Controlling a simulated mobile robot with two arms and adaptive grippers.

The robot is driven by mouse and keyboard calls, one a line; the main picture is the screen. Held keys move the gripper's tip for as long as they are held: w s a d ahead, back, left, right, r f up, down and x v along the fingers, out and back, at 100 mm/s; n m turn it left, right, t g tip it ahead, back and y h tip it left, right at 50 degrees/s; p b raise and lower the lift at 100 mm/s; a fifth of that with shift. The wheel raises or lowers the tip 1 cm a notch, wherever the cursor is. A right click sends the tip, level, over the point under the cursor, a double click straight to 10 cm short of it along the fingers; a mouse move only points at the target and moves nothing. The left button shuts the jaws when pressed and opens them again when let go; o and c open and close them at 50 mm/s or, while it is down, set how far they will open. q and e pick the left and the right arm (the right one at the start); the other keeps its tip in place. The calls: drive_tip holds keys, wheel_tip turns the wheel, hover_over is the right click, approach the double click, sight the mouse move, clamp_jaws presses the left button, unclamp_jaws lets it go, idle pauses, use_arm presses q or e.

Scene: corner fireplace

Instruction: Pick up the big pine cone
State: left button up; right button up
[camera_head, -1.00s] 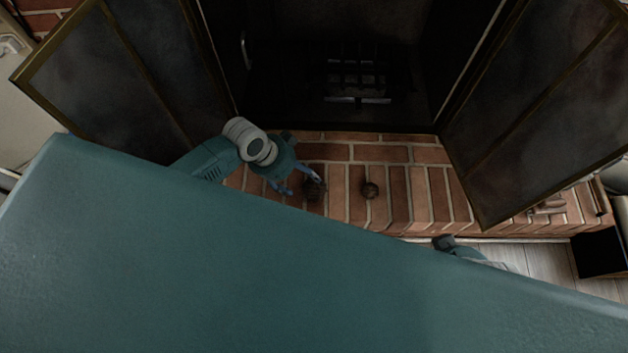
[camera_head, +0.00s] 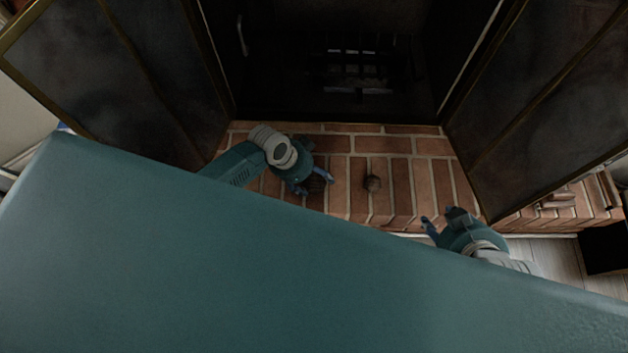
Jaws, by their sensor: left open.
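The left one, which looks like the big pine cone (camera_head: 316,184), is dark and partly hidden by my left gripper (camera_head: 315,185). That gripper is open, pointing down over the cone, with its fingers on either side of it. Whether they touch it cannot be told.
Open glass doors stand on the left (camera_head: 110,80) and right (camera_head: 550,90). A black box (camera_head: 606,248) is at the far right.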

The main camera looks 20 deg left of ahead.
use_arm(q)
drive_tip(key=shift+d+f, duration=0.1)
drive_tip(key=c, duration=1.1)
drive_tip(key=shift+c, duration=0.2)
